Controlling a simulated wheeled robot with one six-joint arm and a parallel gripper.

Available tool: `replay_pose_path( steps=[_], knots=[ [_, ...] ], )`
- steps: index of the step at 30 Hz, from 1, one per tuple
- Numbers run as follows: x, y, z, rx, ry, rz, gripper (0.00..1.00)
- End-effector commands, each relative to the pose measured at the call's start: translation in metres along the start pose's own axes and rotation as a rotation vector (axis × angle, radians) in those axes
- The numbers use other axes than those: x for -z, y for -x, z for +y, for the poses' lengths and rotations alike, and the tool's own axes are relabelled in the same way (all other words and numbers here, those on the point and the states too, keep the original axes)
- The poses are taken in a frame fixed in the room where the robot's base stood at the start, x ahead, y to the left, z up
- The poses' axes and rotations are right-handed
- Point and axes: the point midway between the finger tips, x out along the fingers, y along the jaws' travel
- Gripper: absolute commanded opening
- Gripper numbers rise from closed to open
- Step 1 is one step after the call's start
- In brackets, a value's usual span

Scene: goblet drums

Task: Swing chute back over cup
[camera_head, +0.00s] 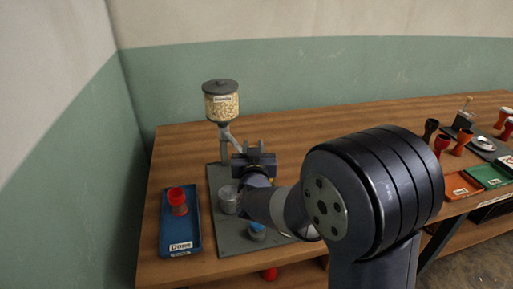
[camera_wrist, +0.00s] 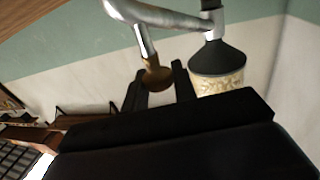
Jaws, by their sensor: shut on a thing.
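The chute is a bent silver pipe (camera_head: 229,136) below the grain hopper (camera_head: 221,104). It also shows in the wrist view (camera_wrist: 143,40), with a brown knob (camera_wrist: 157,76) at its end. My gripper (camera_head: 253,152) is beside the hopper stand, and its black fingers in the wrist view (camera_wrist: 158,84) are shut on the knob. A silver metal cup (camera_head: 229,201) stands on the grey base board below and left of my gripper. A small blue-topped thing (camera_head: 257,228) sits nearer on the board, partly hidden by my arm. Whether the chute's mouth is over a cup is hidden.
A blue tray (camera_head: 180,240) labelled Done, holding a red goblet (camera_head: 177,200), lies left of the grey board (camera_head: 228,262). Several goblets and an orange (camera_head: 462,186) and a green tray (camera_head: 489,175) are at the right. The wooden table behind my arm is clear.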

Motion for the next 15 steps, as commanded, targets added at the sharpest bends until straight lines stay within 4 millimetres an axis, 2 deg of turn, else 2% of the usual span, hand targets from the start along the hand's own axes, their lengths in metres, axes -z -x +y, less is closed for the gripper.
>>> replay_pose_path(
  steps=[15],
  knots=[
    [0.003,0.019,-0.036,-0.3,0.002,-0.003,0.0]
  ],
)
